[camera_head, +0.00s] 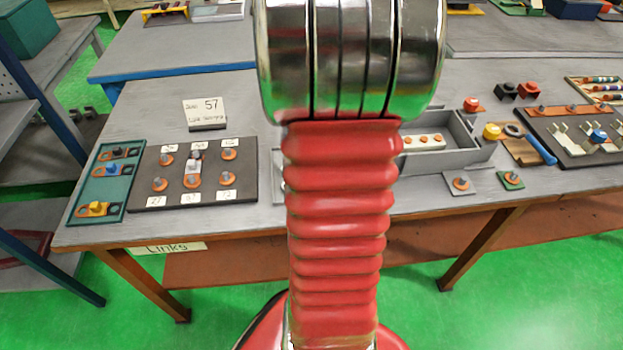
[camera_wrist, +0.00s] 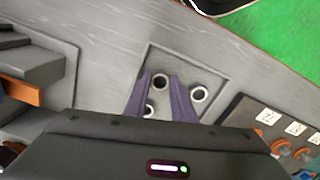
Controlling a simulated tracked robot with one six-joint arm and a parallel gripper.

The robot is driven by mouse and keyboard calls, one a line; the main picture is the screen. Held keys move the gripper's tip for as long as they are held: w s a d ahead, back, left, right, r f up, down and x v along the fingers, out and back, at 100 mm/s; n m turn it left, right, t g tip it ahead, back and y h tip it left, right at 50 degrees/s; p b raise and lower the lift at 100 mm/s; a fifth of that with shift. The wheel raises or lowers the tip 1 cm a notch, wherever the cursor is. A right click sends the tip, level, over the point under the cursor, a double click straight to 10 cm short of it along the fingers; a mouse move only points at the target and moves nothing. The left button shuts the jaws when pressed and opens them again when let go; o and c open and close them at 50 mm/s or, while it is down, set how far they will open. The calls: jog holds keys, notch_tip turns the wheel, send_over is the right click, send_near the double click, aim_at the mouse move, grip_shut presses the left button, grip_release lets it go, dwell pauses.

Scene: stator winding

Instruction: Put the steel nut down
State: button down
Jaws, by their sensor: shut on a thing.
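In the wrist view, my gripper (camera_wrist: 160,77) points down at a shallow square grey tray (camera_wrist: 215,75). Its two purple fingers are shut on a steel nut (camera_wrist: 158,80), a small ring between the fingertips. I cannot tell whether this nut touches the tray floor. A second ring-shaped nut (camera_wrist: 198,94) lies in the tray to the right of the fingers. A third ring (camera_wrist: 150,110) shows lower down, partly hidden by the left finger and gripper body. In the head view my arm hides the gripper and nearly all of the tray.
A dark board (camera_head: 237,200) with several studs, orange lugs and number labels stands left of my arm. A teal board (camera_head: 82,205) with links is further left. A grey bin (camera_head: 470,152) with a white terminal block is right of my arm.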

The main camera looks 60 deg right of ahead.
jog(key=shift+f, duration=0.1)
jog(key=c, duration=1.8)
grip_release()
jog(key=shift+o, duration=0.2)
notch_tip(320, 180, up, 12)
